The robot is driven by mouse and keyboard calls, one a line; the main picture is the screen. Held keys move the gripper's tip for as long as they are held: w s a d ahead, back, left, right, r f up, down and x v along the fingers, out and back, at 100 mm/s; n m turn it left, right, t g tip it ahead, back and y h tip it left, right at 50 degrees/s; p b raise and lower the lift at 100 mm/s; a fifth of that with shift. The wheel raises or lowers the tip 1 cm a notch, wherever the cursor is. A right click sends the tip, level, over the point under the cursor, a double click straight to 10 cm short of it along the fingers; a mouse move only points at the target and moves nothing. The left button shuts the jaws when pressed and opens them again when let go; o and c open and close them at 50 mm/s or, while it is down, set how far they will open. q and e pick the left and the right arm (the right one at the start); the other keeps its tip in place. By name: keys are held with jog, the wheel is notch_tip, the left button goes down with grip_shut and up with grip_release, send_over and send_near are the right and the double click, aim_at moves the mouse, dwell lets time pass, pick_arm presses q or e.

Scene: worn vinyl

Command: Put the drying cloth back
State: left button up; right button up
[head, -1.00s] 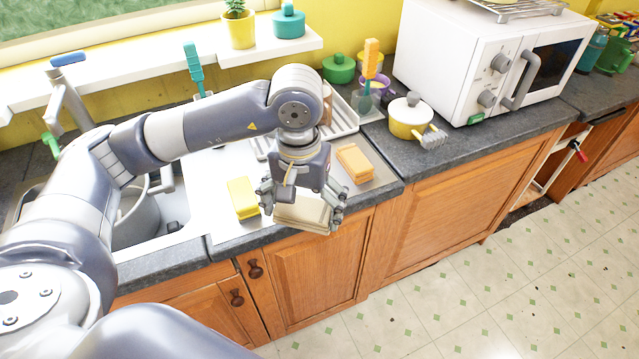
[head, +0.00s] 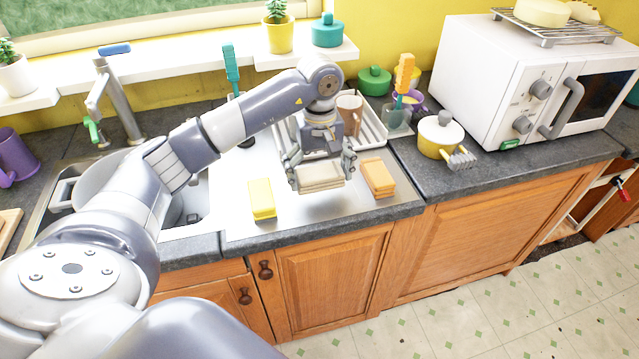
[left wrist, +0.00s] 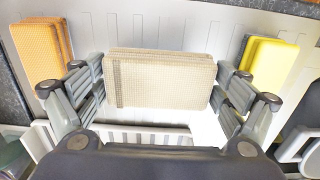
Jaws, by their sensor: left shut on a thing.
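The drying cloth (head: 319,178) is a folded beige cloth. My left gripper (head: 320,172) is shut on it, a finger at each end, and holds it over the steel drainer (head: 232,178) beside the sink. In the left wrist view the cloth (left wrist: 160,80) fills the space between the fingers of my left gripper (left wrist: 160,95). A yellow cloth or sponge (head: 261,198) lies on the drainer to its left, and an orange one (head: 378,177) lies to its right. In the wrist view the orange (left wrist: 45,50) and yellow (left wrist: 268,62) ones lie on either side. My right gripper is not in view.
A white dish rack (head: 372,128) with a brown cup (head: 348,108) stands behind the gripper. A yellow pot (head: 437,135) and a white microwave (head: 500,80) stand at the right. The sink (head: 180,205) and tap (head: 120,100) are at the left.

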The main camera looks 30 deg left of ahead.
aim_at(320, 184)
pick_arm(q)
jog(key=shift+f, duration=0.3)
notch_tip(320, 184, down, 3)
jog(key=shift+f+p, duration=0.1)
jog(key=shift+p, duration=0.4)
jog(key=shift+f, duration=0.2)
jog(key=o, duration=0.7)
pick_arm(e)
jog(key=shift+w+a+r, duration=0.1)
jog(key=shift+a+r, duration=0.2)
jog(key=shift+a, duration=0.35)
pick_arm(q)
jog(key=shift+r, duration=0.1)
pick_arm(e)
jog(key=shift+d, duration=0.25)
pick_arm(q)
jog(key=shift+r, duration=0.45)
notch_tip(320, 184, up, 10)
jog(key=shift+r+b, duration=0.15)
jog(key=shift+b, duration=1.1)
jog(key=shift+r, duration=0.55)
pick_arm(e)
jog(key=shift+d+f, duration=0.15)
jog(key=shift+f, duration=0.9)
